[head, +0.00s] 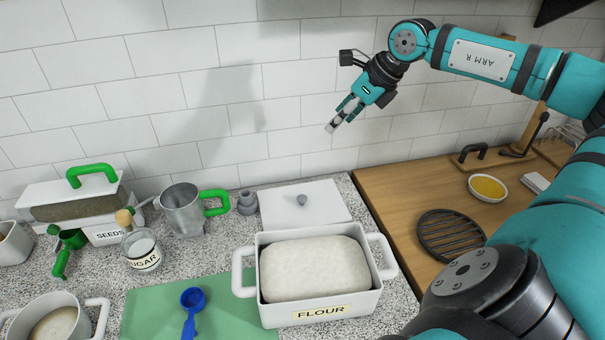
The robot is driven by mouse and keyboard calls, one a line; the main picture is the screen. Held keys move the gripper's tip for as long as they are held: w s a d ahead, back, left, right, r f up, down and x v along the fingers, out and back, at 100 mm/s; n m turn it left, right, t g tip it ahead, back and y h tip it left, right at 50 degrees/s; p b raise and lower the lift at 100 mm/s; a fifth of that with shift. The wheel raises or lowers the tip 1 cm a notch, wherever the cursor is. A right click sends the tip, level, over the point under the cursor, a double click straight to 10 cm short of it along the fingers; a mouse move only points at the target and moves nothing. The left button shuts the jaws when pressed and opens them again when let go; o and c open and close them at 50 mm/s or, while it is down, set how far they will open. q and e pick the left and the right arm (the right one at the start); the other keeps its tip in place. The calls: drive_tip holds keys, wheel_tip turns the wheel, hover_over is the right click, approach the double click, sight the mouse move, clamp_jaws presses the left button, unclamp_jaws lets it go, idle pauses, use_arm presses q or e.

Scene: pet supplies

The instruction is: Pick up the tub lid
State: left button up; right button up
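A flat white square lid (275,208) with a small grey knob lies on the speckled counter against the tiled wall, behind the white FLOUR tub (290,317). The tub is uncovered and full of pale flour. Another white lid (48,192) with a green handle sits on the SEEDS container (104,235) at the left. My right gripper (342,120) is in the air before the wall, above and right of the knobbed lid and apart from it. Its fingers point down and left with nothing seen between them; their opening is unclear. My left gripper is not in view.
A metal jug (182,211) with a green handle and a small grey weight (247,203) stand left of the knobbed lid. A sugar jar (141,252), green mat (144,308) and blue scoop (192,301) are nearer. A black trivet (450,235) lies on the wooden counter at right.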

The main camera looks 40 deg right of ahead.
wheel_tip(320, 180, down, 15)
drive_tip(key=b, duration=1.3)
drive_tip(key=p, duration=0.3)
approach(302, 197)
drive_tip(key=x, duration=0.4)
drive_tip(key=shift+s+a+f, duration=0.1)
drive_tip(key=shift+s+a, duration=0.15)
drive_tip(key=shift+a, duration=0.1)
drive_tip(key=shift+w+f, duration=0.15)
drive_tip(key=shift+w, duration=0.05)
drive_tip(key=x, duration=0.1)
drive_tip(key=p+x, duration=0.1)
drive_tip(key=x, duration=0.2)
drive_tip(key=shift+w+d+f+p, duration=0.25)
drive_tip(key=shift+w+p, duration=0.1)
drive_tip(key=shift+p, duration=0.05)
clamp_jaws()
